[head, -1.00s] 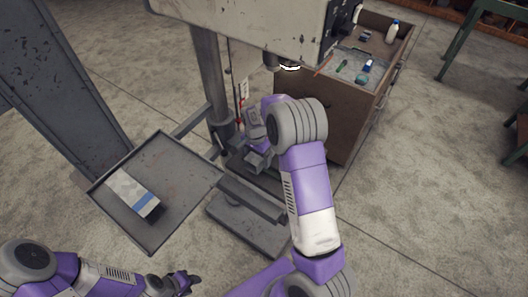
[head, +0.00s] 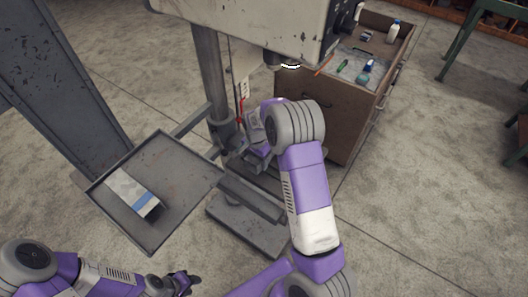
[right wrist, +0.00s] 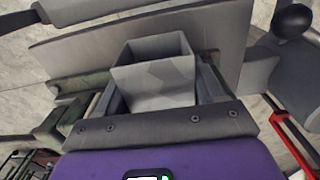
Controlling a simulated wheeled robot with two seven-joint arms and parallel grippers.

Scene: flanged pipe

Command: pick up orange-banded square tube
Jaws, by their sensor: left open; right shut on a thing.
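My right gripper (right wrist: 158,78) is shut on a grey, hollow square tube (right wrist: 155,85), its open end facing the right wrist camera. No orange band shows on the visible part of this tube; its far end is hidden. In the head view my right gripper (head: 238,150) is beside the drill press column, partly hidden by my right arm, and the tube cannot be made out clearly there. My left gripper (head: 192,284) is open and empty at the bottom edge, below the tray. A white and grey square tube with a blue band (head: 133,194) lies in the tray.
The grey metal tray (head: 190,184) is left of the drill press column (head: 209,75). The press base (head: 245,235) lies below my right arm. A red lever (right wrist: 292,143) shows close by in the right wrist view. A brown cabinet (head: 318,120) with small items stands behind.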

